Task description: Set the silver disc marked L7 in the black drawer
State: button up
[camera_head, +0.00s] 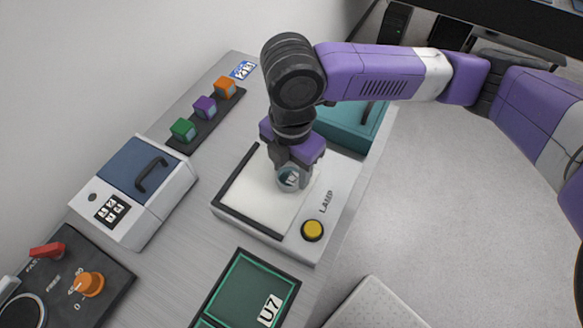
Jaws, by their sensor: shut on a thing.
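My gripper (291,178) points down over the white plate of the LAMP unit (262,196). It is shut on a small silver disc (289,179), which shows between the fingers. A pale label shows on the disc, but it is too small to read. I cannot tell whether the disc touches the plate or is held just above it. I cannot make out a black drawer for certain in this view.
A green tray with a black rim marked U7 (226,312) lies in front. A blue-lidded box (138,169) and a dark knob panel (110,285) stand left. Several coloured blocks (205,107) sit on a black strip behind. A teal box (352,128) is behind my gripper.

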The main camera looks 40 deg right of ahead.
aim_at(292, 173)
jog(key=shift+f, duration=0.3)
jog(key=shift+f, duration=0.2)
jog(key=o, duration=1.4)
jog(key=shift+r, duration=0.15)
notch_tip(292, 173, up, 12)
